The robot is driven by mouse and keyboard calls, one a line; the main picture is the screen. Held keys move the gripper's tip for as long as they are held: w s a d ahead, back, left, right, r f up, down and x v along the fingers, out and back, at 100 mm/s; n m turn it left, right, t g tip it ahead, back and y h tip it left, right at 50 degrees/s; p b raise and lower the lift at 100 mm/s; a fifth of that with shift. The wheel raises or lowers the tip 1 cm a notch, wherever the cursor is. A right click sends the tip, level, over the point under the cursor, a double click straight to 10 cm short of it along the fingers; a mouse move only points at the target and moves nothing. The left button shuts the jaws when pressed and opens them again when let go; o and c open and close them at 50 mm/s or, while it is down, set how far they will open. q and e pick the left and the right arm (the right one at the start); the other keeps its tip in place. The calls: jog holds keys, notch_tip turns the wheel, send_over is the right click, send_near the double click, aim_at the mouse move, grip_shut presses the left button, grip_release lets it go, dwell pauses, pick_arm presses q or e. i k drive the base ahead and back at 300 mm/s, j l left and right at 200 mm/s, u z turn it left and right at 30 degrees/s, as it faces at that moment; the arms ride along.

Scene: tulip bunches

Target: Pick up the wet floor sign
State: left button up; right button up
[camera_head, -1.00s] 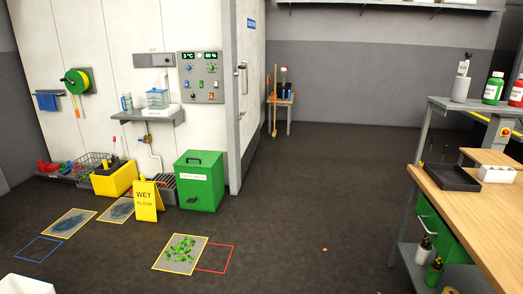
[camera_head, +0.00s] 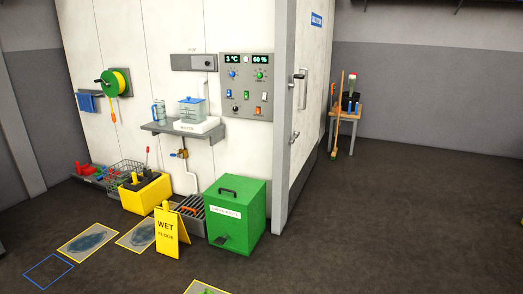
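The yellow wet floor sign (camera_head: 171,234) stands upright on the dark floor, with "WET FLOOR" in black on its front face. It is in the lower middle-left of the head view, in front of the floor drain box and just left of the green bin. Neither of my grippers is in view.
A green lidded bin (camera_head: 235,215) stands right of the sign. A yellow bucket (camera_head: 145,191) and wire baskets (camera_head: 125,172) stand behind it to the left. Stained mats (camera_head: 88,242) and a blue floor outline (camera_head: 49,271) lie at left. Floor at right is clear.

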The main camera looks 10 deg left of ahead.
aim_at(169, 227)
jog(key=i+u, duration=0.15)
jog(key=i, duration=0.45)
jog(key=i+l+u, duration=0.15)
jog(key=i, duration=0.45)
jog(key=i+l+u, duration=0.15)
jog(key=i, duration=0.45)
jog(key=i+j+u, duration=0.15)
jog(key=i+u, duration=0.65)
jog(key=i, duration=0.25)
